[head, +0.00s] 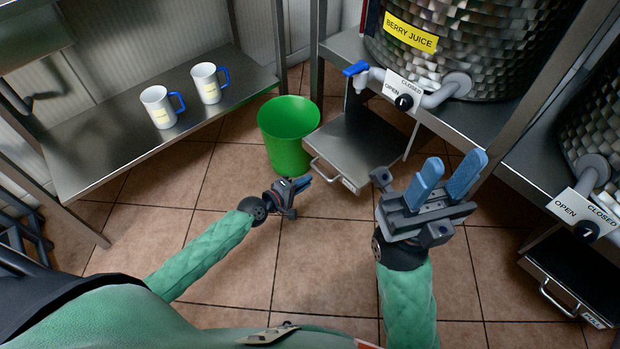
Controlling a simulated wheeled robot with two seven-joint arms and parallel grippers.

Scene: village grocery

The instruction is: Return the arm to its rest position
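My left gripper (300,184) hangs low over the tiled floor at the middle of the head view, just in front of the green bin. Its blue fingers are small and seen at a slant, so I cannot tell whether they are apart. Nothing shows held in it. My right gripper (446,178) is raised nearer the camera, right of centre, its two blue fingers pointing up with a gap between them. It is empty. Both green-sleeved arms reach forward from my body.
A green bin (288,124) stands on the floor. Two white mugs with blue handles (158,107) (207,83) stand on a metal shelf (95,165) at left. A berry juice dispenser (468,45) with a blue tap (356,68) stands on the rack at right, above a metal drawer (352,140).

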